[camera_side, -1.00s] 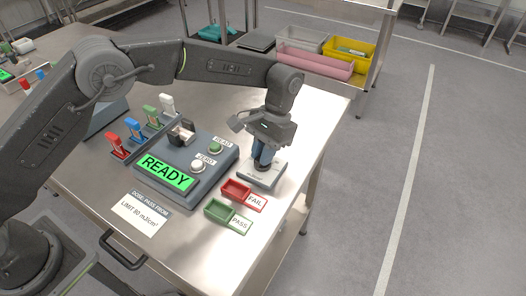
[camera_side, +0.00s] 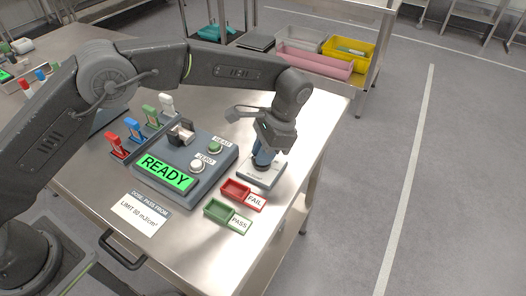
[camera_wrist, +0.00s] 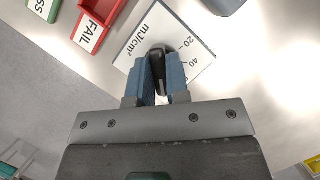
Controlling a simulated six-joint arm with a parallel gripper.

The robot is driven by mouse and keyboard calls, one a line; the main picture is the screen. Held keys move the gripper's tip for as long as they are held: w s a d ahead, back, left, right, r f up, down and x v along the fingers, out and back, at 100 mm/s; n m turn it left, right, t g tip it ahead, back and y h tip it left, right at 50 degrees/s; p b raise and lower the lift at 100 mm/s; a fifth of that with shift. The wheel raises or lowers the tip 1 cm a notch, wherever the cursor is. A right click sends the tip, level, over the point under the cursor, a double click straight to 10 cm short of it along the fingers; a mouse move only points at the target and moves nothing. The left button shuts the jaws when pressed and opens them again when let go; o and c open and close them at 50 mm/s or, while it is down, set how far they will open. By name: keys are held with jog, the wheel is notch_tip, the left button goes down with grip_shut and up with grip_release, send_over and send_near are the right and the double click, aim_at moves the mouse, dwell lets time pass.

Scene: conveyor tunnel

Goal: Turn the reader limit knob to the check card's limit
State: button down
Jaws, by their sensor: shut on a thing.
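The limit knob (camera_wrist: 158,62) is a dark knob on a white dial plate marked mJ/cm² (camera_wrist: 139,38), with 20 and 40 readable at its right in the wrist view. My gripper (camera_wrist: 161,72) is shut on the knob with its blue fingers on either side. The fingers hide part of the scale, and I cannot tell the knob's exact setting. In the side view my gripper (camera_side: 262,160) stands tilted over the dial plate (camera_side: 258,179). The check card (camera_side: 141,215) lies at the table front and reads LIMIT 80 mJ/cm².
The reader (camera_side: 185,165) stands left of the dial, showing READY, with READ and ZERO buttons. The red FAIL tray (camera_side: 236,189) and green PASS tray (camera_side: 218,210) lie just in front of the dial. The table's right edge is close.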

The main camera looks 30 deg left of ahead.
jog(key=c, duration=1.1)
grip_release()
jog(key=shift+r, duration=0.15)
jog(key=v, duration=0.7)
jog(key=shift+r, duration=0.15)
